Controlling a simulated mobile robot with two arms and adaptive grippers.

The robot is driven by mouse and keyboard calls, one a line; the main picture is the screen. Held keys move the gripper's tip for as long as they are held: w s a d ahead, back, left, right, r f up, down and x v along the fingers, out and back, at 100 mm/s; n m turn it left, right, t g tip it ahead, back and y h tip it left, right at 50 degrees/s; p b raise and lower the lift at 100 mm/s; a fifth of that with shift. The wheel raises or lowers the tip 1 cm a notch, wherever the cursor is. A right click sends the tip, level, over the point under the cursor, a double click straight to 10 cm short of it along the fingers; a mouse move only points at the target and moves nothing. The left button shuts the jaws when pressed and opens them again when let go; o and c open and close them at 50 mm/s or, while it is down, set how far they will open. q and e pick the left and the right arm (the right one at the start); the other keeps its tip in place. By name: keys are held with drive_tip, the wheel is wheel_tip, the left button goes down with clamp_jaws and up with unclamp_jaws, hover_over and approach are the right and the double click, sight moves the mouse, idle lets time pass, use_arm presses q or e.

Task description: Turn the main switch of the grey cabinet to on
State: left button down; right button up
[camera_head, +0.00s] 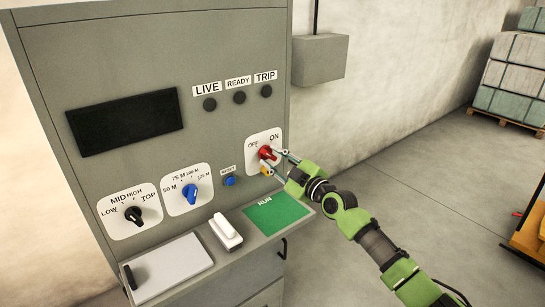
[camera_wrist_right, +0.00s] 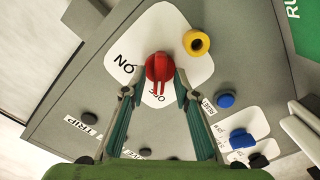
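The grey cabinet (camera_head: 45,60) fills the left and middle of the head view. Its main switch is a red knob (camera_head: 266,153) on a white plate (camera_head: 277,137) marked OFF and ON. In the wrist view the red knob (camera_wrist_right: 158,67) has its handle towards the OFF label. My right gripper (camera_head: 277,162) is at the knob. In the wrist view its two fingers (camera_wrist_right: 156,90) are apart, one on each side of the handle, with gaps showing. My left gripper is not in view.
A yellow round part (camera_wrist_right: 196,42) sits beside the knob on the plate. A blue reset button (camera_head: 230,181), a blue selector (camera_head: 191,194) and a black selector (camera_head: 133,215) are to its left. A ledge below holds a green RUN card (camera_head: 278,213) and a white handset (camera_head: 225,231).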

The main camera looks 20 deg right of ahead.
drive_tip(key=shift+w+a, duration=0.1)
drive_tip(key=shift+w, duration=0.25)
clamp_jaws()
drive_tip(key=shift+m, duration=0.3)
drive_tip(key=m+b, duration=0.1)
drive_tip(key=m, duration=0.1)
drive_tip(key=shift+f+m+b, duration=0.1)
drive_tip(key=shift+m+b, duration=0.3)
drive_tip(key=m+b, duration=0.1)
drive_tip(key=m, duration=0.3)
drive_tip(key=shift+m, duration=0.3)
drive_tip(key=m, duration=0.9)
drive_tip(key=shift+m, duration=0.4)
